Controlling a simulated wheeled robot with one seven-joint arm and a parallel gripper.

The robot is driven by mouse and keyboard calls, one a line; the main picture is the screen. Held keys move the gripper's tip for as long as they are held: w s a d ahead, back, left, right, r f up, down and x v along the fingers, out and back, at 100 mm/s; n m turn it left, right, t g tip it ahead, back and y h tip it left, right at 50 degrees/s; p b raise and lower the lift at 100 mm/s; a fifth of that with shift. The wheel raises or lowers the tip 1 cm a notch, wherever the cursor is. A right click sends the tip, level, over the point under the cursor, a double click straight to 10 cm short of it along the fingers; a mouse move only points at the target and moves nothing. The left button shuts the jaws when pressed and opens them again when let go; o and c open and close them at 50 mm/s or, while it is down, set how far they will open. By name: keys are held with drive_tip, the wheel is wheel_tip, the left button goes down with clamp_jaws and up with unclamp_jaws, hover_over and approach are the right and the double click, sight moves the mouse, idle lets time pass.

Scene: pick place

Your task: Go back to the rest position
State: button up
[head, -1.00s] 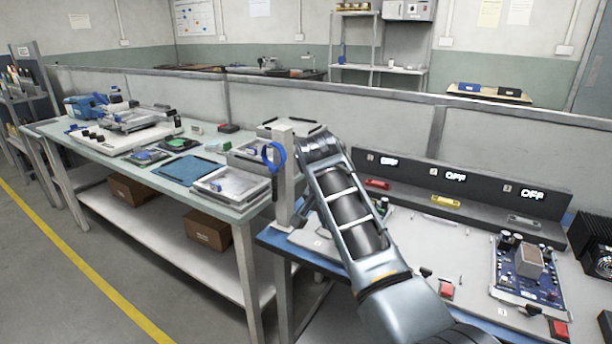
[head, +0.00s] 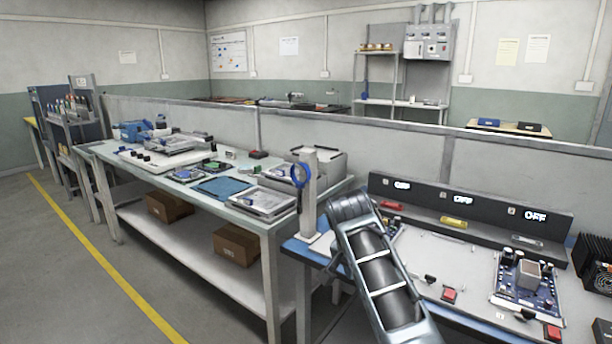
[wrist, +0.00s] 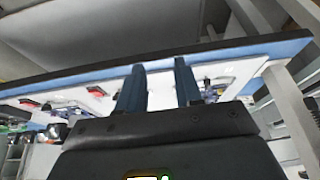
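My gripper (wrist: 159,72) shows in the wrist view with its two dark blue fingers apart and nothing between them. Behind it there is a workbench with a blue edge (wrist: 65,83), seen at a tilt. In the head view my arm rises from the lower right over the left end of the right-hand workbench (head: 413,257); the gripper itself cannot be made out there. The task names no other object.
A grey post with a blue ring (head: 300,175) stands close left of my arm. A panel with several "OFF" displays (head: 462,213) and a circuit board (head: 527,278) are on the right. A long table (head: 263,222) with trays runs left. Floor (head: 75,285) at lower left is clear.

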drive_tip(key=s+d+f+n+t+y, duration=0.1)
drive_tip(key=s+f, duration=0.4)
drive_tip(key=f, duration=0.3)
drive_tip(key=s+d+f+n+t, duration=0.1)
drive_tip(key=s+d+f, duration=0.1)
drive_tip(key=s+f, duration=0.4)
drive_tip(key=s+d+f+n+t+y, duration=0.15)
drive_tip(key=s+f, duration=0.25)
drive_tip(key=s, duration=0.4)
drive_tip(key=s+d+f+n+t, duration=0.15)
drive_tip(key=s+f, duration=0.25)
drive_tip(key=s, duration=0.5)
drive_tip(key=s+d+r+t, duration=0.1)
drive_tip(key=s+r, duration=0.4)
drive_tip(key=s, duration=0.3)
drive_tip(key=s+d+r+n+t, duration=0.1)
drive_tip(key=s+r+t, duration=0.1)
drive_tip(key=s+r, duration=0.5)
drive_tip(key=s+d+r+t, duration=0.1)
drive_tip(key=s+r, duration=0.2)
drive_tip(key=s, duration=0.7)
drive_tip(key=s+r+t, duration=0.1)
drive_tip(key=s+r, duration=0.1)
drive_tip(key=r, duration=0.3)
drive_tip(key=s+r+n+t, duration=0.1)
drive_tip(key=s+r, duration=0.2)
drive_tip(key=r, duration=0.2)
drive_tip(key=shift+s+d, duration=0.3)
